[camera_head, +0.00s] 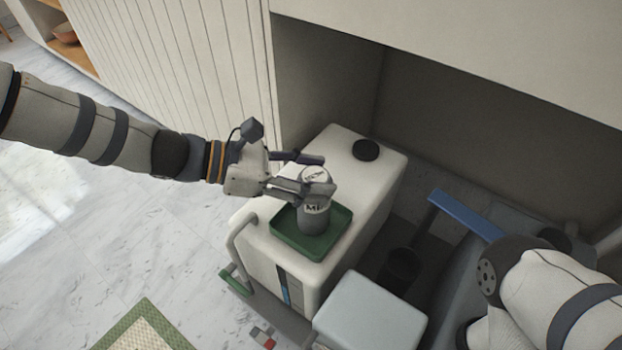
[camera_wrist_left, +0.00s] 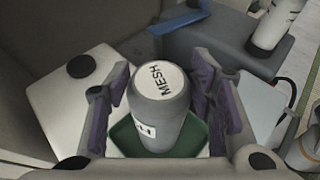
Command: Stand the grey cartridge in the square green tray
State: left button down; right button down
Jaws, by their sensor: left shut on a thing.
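The grey cartridge (camera_head: 314,220) is upright, with a white top; the word MESH shows on it in the left wrist view (camera_wrist_left: 162,85). My left gripper (camera_head: 322,174) is shut on the cartridge's upper part, with a finger on each side. The square green tray (camera_head: 337,234) lies on top of a white box, directly under the cartridge. The cartridge's lower end appears inside the tray's rim; I cannot tell whether it touches the floor of the tray. The tray also shows behind the cartridge in the left wrist view (camera_wrist_left: 188,143). My right gripper is out of view.
The white box (camera_head: 340,150) has a black cap (camera_head: 366,150) at its back. A pale grey-lidded box (camera_head: 370,312) stands in front to the right. A blue bar (camera_head: 466,215) lies farther right. The cabinet wall rises behind; a green mat (camera_head: 143,328) lies on the floor.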

pick_arm(q)
jog(key=c, duration=0.7)
grip_release()
jog(key=shift+f, duration=0.1)
jog(key=shift+c, duration=0.2)
jog(key=shift+a, duration=0.1)
